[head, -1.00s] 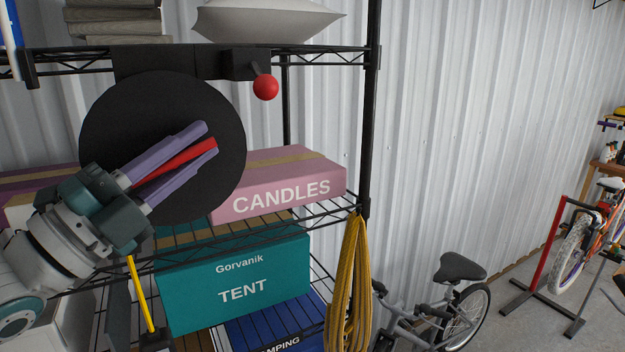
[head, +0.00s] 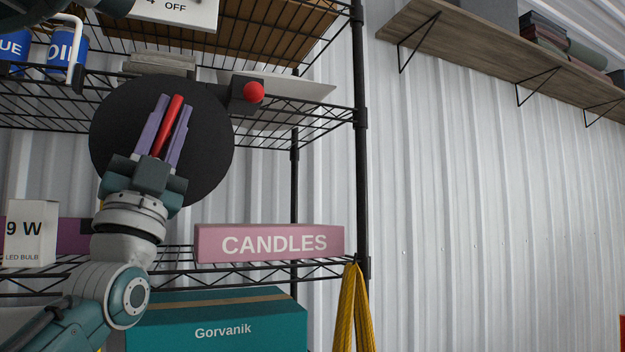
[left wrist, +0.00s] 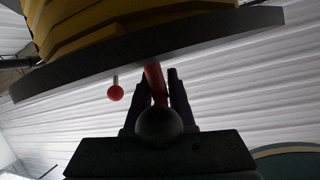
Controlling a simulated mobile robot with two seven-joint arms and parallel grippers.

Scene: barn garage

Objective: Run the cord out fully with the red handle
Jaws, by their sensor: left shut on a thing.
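A round black reel disc (head: 205,150) hangs under a wire shelf in the head view. The red handle (head: 168,126) stands out in front of the disc. My left gripper (head: 175,104), pointing upward, is shut on this red handle, with a purple finger along each side. The left wrist view shows the handle (left wrist: 154,80) between the dark fingers, below the disc's edge (left wrist: 215,35). Yellow cord (left wrist: 110,14) is wound behind the disc there. A red ball knob (head: 254,92) on a black block sits right of the disc, apart from the gripper. My right gripper is out of view.
The pink CANDLES box (head: 215,242) and a white bulb box (head: 31,232) stand on the shelf below. A teal box (head: 160,325) is under that. Yellow rope (head: 355,310) hangs at the black post (head: 362,180). Space right of the post is clear.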

